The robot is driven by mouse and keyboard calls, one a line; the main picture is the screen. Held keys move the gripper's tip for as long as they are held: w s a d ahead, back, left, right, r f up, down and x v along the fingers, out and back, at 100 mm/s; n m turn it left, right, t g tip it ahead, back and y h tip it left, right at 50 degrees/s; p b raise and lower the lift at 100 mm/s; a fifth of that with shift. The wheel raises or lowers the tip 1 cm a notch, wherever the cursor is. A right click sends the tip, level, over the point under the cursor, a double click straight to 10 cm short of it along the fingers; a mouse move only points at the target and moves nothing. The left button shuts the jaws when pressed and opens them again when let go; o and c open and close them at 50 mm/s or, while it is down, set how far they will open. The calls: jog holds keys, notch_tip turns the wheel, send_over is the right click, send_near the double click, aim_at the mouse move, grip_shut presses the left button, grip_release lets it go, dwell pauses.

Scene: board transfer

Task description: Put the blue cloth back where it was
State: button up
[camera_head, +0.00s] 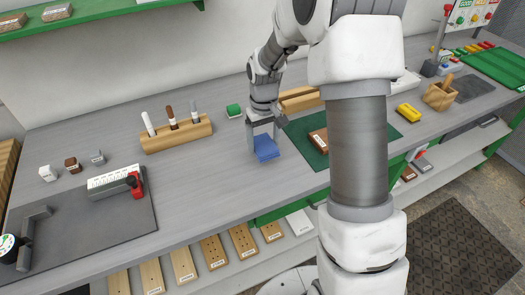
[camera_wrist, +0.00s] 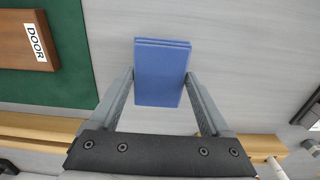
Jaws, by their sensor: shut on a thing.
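The blue cloth (camera_head: 266,149) is a folded blue block. My gripper (camera_head: 263,138) is shut on it, with a finger on each side. In the wrist view the cloth (camera_wrist: 162,75) sits between the two fingers of my gripper (camera_wrist: 162,82), over grey worktop. In the head view it is just left of the green mat (camera_head: 300,128). I cannot tell whether the cloth touches the worktop.
A brown block labelled DOOR (camera_wrist: 27,40) lies on the green mat. A wooden holder (camera_head: 177,137) with several upright tools stands to the left. Worktop (camera_head: 215,185) in front and left is clear.

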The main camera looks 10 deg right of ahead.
jog(key=shift+a+f, duration=0.1)
jog(key=shift+f, duration=2)
jog(key=shift+f, duration=0.25)
jog(key=o, duration=1.1)
jog(key=shift+r, duration=0.1)
jog(key=shift+o, duration=0.2)
notch_tip(320, 180, up, 12)
jog(key=shift+r, duration=0.1)
notch_tip(320, 180, up, 11)
jog(key=t, duration=0.2)
send_over(263, 152)
jog(key=s, duration=0.6)
jog(key=s+r+m+t, duration=0.2)
jog(key=s+r+t, duration=0.1)
jog(key=s, duration=1.2)
jog(key=shift+s+d+r+t, duration=0.2)
jog(key=shift+s+d+t, duration=0.05)
jog(key=shift+d+t, duration=0.05)
